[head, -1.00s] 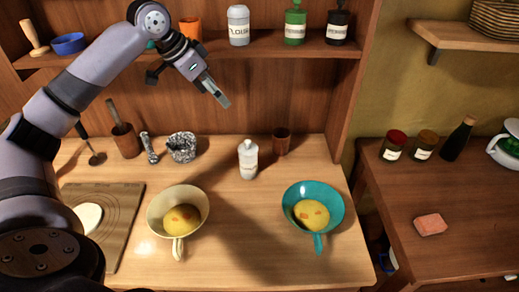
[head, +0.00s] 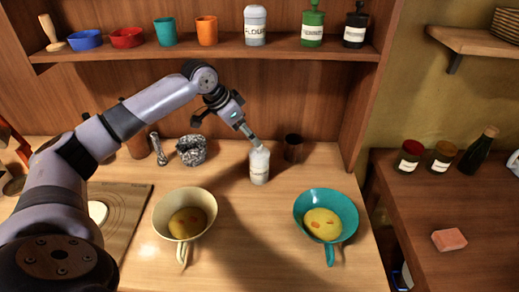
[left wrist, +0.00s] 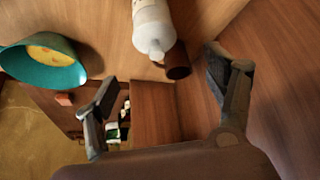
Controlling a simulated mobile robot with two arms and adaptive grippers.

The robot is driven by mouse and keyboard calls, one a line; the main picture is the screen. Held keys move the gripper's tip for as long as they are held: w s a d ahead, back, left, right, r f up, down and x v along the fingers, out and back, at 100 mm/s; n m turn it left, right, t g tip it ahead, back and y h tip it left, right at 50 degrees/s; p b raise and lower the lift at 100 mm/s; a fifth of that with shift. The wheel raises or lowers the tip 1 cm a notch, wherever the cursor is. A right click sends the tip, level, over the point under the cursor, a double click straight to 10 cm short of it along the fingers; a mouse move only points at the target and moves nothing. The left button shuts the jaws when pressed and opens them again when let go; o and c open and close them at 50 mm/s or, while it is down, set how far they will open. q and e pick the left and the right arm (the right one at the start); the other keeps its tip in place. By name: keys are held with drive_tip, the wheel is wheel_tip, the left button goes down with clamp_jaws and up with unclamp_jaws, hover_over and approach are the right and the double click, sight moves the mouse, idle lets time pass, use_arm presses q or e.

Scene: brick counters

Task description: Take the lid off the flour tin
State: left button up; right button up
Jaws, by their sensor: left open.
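A white tin (head: 259,168) with a dark-lettered label, too small to read surely, stands upright on the counter. Its narrow knobbed top shows in the left wrist view (left wrist: 153,25), and its lid appears to be on. A larger white tin (head: 255,26) on the shelf above has a label that reads like "FLOUR". My left gripper (head: 257,141) is at the top of the counter tin in the head view. In the left wrist view my left gripper (left wrist: 160,66) has its fingers spread, with nothing held between them; whether it touches the tin I cannot tell. My right gripper is out of view.
A brown cup (head: 292,148) stands close to the right of the counter tin. A cream pan (head: 184,206) and a teal pan (head: 327,205) sit nearer the front. A speckled pot (head: 191,150) is to the left. Green (head: 313,25) and black (head: 355,27) tins share the shelf.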

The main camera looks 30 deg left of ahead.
sight(252, 154)
use_arm(q)
drive_tip(key=x, duration=0.2)
drive_tip(key=shift+w+f, duration=0.1)
drive_tip(key=shift+f, duration=0.15)
drive_tip(key=shift+w+d+f+p, duration=0.15)
drive_tip(key=shift+d+f+p, duration=0.05)
drive_tip(key=shift+p, duration=0.2)
drive_tip(key=p+x, duration=0.1)
drive_tip(key=x, duration=0.2)
drive_tip(key=shift+w+d+f, duration=0.15)
drive_tip(key=shift+d+f, duration=0.05)
drive_tip(key=shift+d, duration=0.05)
drive_tip(key=shift+w+d+f, duration=0.1)
drive_tip(key=shift+w+f, duration=0.1)
drive_tip(key=shift+f, duration=0.25)
drive_tip(key=c, duration=0.5)
drive_tip(key=shift+s, duration=0.15)
drive_tip(key=c, duration=1)
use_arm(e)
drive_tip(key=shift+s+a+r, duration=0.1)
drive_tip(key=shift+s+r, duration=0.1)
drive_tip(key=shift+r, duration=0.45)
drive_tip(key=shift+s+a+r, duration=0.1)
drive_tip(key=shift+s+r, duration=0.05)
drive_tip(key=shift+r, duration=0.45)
